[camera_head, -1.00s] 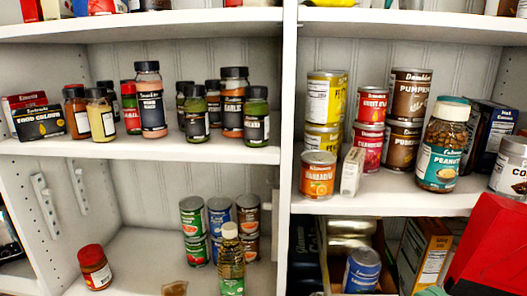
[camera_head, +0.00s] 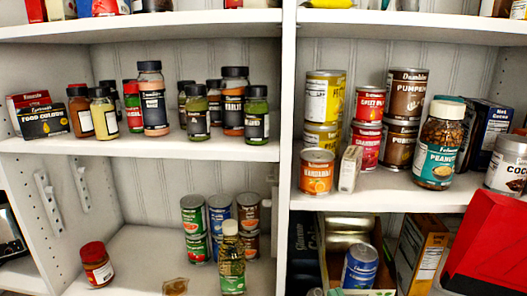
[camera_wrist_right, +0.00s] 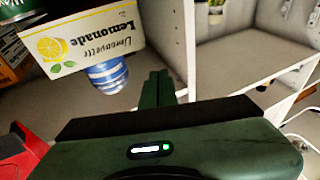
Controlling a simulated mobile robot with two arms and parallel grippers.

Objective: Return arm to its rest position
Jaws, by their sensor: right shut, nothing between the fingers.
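My right gripper (camera_wrist_right: 157,88) shows in the right wrist view as a dark green body with two fingers closed together. Nothing is between them. A white lemonade carton (camera_wrist_right: 85,42) and a blue striped can (camera_wrist_right: 107,76) appear beyond it at the upper left, apart from the fingers. I cannot make out the right gripper in the head view. My left gripper is in neither view.
Spice jars (camera_head: 152,100) fill the left middle shelf. Cans and a peanut jar (camera_head: 440,145) stand on the right one. Below are a blue can (camera_head: 361,268), a brown box (camera_head: 420,255) and a red object (camera_head: 488,245). Bare shelf (camera_wrist_right: 250,60) shows in the wrist view.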

